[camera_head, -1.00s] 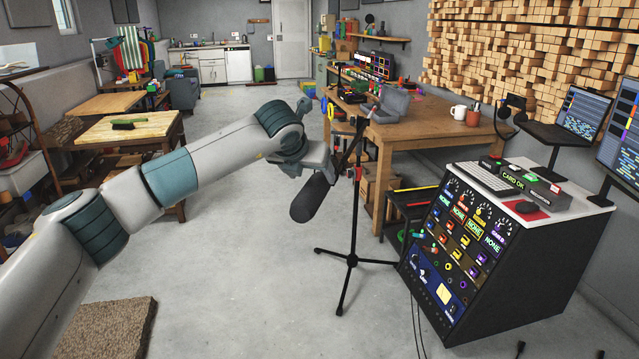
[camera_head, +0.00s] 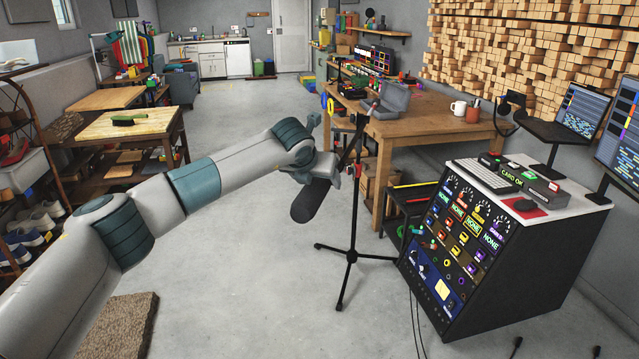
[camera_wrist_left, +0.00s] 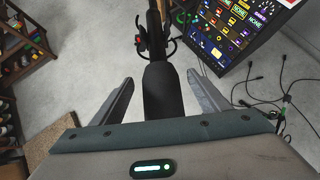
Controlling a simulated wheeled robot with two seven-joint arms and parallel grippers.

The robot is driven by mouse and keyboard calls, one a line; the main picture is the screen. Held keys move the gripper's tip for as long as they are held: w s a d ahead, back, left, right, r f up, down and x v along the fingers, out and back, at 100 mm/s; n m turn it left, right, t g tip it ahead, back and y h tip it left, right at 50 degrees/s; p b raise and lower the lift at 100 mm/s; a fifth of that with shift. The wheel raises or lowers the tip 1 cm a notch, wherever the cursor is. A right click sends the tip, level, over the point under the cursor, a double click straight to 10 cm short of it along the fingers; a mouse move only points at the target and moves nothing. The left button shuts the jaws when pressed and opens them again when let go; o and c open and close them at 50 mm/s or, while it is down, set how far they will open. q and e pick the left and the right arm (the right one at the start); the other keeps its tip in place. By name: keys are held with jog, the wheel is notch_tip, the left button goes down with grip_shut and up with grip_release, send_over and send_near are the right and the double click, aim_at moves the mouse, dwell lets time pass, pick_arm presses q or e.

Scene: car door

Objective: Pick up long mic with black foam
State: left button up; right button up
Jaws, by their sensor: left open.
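The long mic with black foam (camera_head: 309,203) hangs tilted on a black tripod stand (camera_head: 352,220) in the head view, its foam end low and to the left. My left gripper (camera_head: 338,175) is at the mic's upper part and covers some of it. In the left wrist view the mic (camera_wrist_left: 162,92) runs between the two spread fingers of my left gripper (camera_wrist_left: 163,92), with a gap on each side. The left gripper is open. My right gripper is in neither view.
A control console (camera_head: 490,250) with knobs stands right of the stand. A wooden workbench (camera_head: 430,130) is behind it. Cables (camera_wrist_left: 268,95) lie on the floor near the console. A brown mat (camera_head: 112,325) lies at lower left. The floor around the stand is mostly clear.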

pick_arm(q)
jog(key=shift+c, duration=0.6)
jog(key=c, duration=1.2)
jog(key=shift+o, duration=0.2)
jog(key=shift+r, duration=0.2)
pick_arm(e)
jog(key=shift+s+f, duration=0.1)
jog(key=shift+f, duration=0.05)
